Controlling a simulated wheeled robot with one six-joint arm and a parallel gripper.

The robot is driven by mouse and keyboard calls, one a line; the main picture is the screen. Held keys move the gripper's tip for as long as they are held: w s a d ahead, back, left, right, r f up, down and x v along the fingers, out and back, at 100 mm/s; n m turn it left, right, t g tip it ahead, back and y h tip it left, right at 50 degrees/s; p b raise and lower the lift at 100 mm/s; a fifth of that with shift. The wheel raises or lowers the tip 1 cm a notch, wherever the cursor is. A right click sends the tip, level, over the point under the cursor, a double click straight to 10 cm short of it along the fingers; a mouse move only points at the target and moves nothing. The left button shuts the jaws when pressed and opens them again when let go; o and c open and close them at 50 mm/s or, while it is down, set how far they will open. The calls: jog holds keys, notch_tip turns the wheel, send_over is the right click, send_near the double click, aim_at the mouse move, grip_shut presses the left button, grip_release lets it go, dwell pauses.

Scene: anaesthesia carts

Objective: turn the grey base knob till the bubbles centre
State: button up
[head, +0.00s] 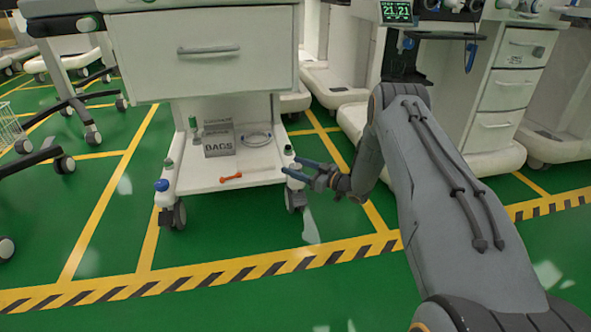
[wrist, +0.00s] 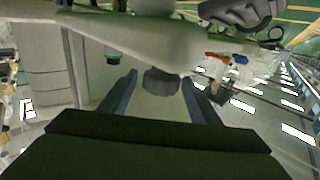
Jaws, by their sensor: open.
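A short dark grey base knob (wrist: 161,80) shows in the wrist view, projecting from the white cart base (wrist: 165,45). My gripper (wrist: 158,97) is open, with one blue-grey finger to each side of the knob and visible gaps between. I cannot tell whether the fingertips reach past its face. In the head view my gripper (head: 291,167) is at the front right corner of the cart's base (head: 222,181), and its fingers hide the knob there. A small green-topped fitting (wrist: 113,58) sits left of the knob in the wrist view. No bubble can be made out.
On the cart's low shelf are a BAGS box (head: 219,144), a coiled clear tube (head: 256,138) and an orange tool (head: 231,177). A blue knob (head: 162,185) is at the front left corner. A caster (head: 295,199) stands below my gripper. The front green floor is clear.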

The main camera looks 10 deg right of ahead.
jog(key=c, duration=1.1)
jog(key=shift+o, duration=0.2)
jog(key=shift+s+a+m+t+h+p, duration=0.1)
jog(key=shift+m+t+h+p, duration=0.35)
jog(key=shift+p, duration=0.3)
